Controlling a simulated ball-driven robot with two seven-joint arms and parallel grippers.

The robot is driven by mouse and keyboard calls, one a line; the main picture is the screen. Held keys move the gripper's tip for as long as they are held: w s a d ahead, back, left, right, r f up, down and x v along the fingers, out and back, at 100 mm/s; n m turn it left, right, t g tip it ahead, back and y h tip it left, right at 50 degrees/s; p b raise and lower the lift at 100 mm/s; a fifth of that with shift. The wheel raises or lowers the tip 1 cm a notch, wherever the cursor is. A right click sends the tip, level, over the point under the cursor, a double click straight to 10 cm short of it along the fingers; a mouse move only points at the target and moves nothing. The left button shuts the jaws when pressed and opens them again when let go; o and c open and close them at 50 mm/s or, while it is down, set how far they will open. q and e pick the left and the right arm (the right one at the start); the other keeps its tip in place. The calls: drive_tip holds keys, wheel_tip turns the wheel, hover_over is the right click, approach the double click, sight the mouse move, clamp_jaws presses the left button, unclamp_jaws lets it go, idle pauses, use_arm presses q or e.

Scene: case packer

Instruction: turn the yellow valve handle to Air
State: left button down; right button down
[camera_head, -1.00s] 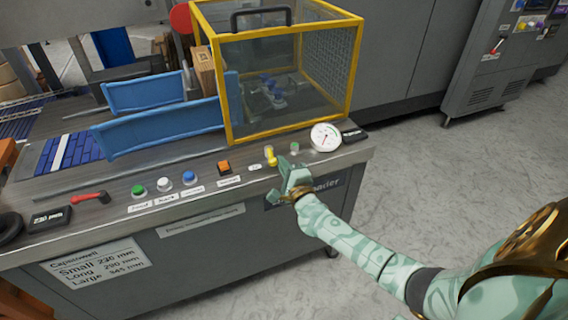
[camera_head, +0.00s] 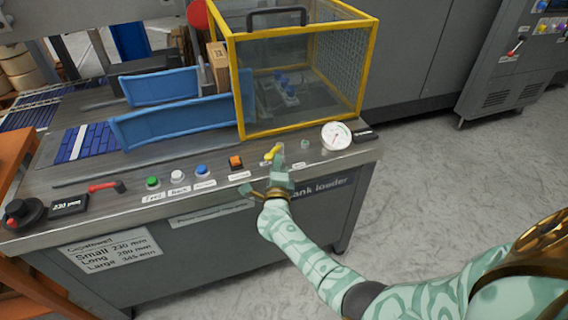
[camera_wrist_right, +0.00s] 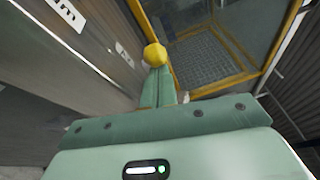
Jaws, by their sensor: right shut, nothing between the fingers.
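The yellow valve handle (camera_head: 272,153) is on the front strip of the machine's top, right of the orange button. In the head view it lies slanted, one end up to the right. Its small labels are too blurred to read. My right gripper (camera_head: 279,166) is shut and empty, with its fingertips right at the handle's near side. In the right wrist view the closed fingers (camera_wrist_right: 158,86) point at the handle's rounded yellow end (camera_wrist_right: 155,54), which shows just beyond the tips. I cannot tell whether they touch. My left gripper is not in view.
A yellow-framed guard box (camera_head: 305,70) stands just behind the handle. A round gauge (camera_head: 336,135) is to its right. The orange button (camera_head: 235,162) and blue button (camera_head: 201,170) are to its left. Open floor (camera_head: 450,180) lies at the right.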

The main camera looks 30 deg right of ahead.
sight(266, 159)
drive_tip(key=shift+w+a+f+b, duration=0.1)
drive_tip(key=shift+w+a+b, duration=0.2)
drive_tip(key=shift+w+a, duration=0.55)
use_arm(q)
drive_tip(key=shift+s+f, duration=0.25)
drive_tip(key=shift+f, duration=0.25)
use_arm(e)
drive_tip(key=shift+w+a, duration=0.25)
drive_tip(key=shift+w, duration=0.25)
